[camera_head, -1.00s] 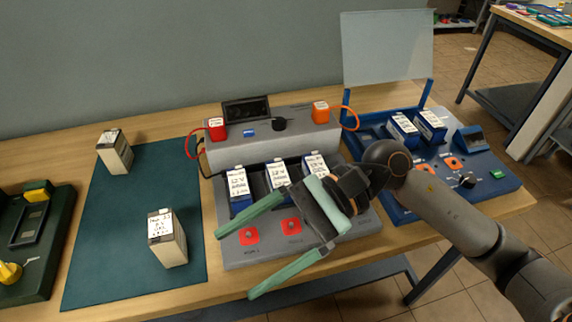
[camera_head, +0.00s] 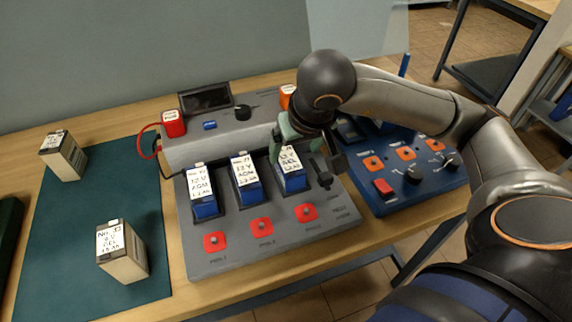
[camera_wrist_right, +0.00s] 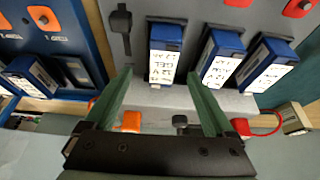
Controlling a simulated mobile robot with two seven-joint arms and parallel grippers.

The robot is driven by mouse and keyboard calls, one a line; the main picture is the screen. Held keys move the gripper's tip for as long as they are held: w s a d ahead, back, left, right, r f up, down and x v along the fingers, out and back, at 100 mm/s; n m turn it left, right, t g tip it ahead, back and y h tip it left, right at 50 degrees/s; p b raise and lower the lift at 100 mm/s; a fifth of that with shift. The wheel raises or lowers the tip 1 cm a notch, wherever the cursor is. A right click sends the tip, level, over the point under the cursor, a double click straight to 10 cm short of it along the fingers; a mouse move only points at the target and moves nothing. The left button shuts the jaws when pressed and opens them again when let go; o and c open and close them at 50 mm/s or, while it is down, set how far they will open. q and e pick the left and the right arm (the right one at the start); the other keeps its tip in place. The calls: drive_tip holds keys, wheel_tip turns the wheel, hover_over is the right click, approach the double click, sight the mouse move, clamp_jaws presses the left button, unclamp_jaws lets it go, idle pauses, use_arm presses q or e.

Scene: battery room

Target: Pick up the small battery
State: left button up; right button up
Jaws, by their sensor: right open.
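Three blue batteries with white labels stand in a row in the grey station (camera_head: 283,245): a left one (camera_head: 201,190), a middle one (camera_head: 245,183) and a right one (camera_head: 291,172). Two beige batteries stand on the green mat (camera_head: 75,230), a near one (camera_head: 122,252) and a far one (camera_head: 63,156). I cannot tell which is meant by small. My right gripper (camera_head: 297,150) is open, pointing down at the right blue battery. In the right wrist view this battery (camera_wrist_right: 164,52) lies between the open green fingers (camera_wrist_right: 162,75); contact cannot be told. My left gripper is not in view.
A blue station (camera_head: 400,205) with orange and red buttons stands at the right, partly behind my right arm. The grey station's raised back (camera_head: 215,145) carries a red and an orange terminal. The middle blue battery (camera_wrist_right: 221,57) is close beside the right finger in the wrist view.

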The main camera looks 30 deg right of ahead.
sight(288, 159)
drive_tip(key=shift+w+a+x, duration=0.1)
drive_tip(key=shift+a+x, duration=0.05)
drive_tip(key=shift+x, duration=1.65)
drive_tip(key=shift+w+a+x, duration=0.1)
drive_tip(key=shift+x, duration=1.7)
drive_tip(key=shift+r, duration=0.1)
clamp_jaws()
drive_tip(key=shift+r, duration=0.1)
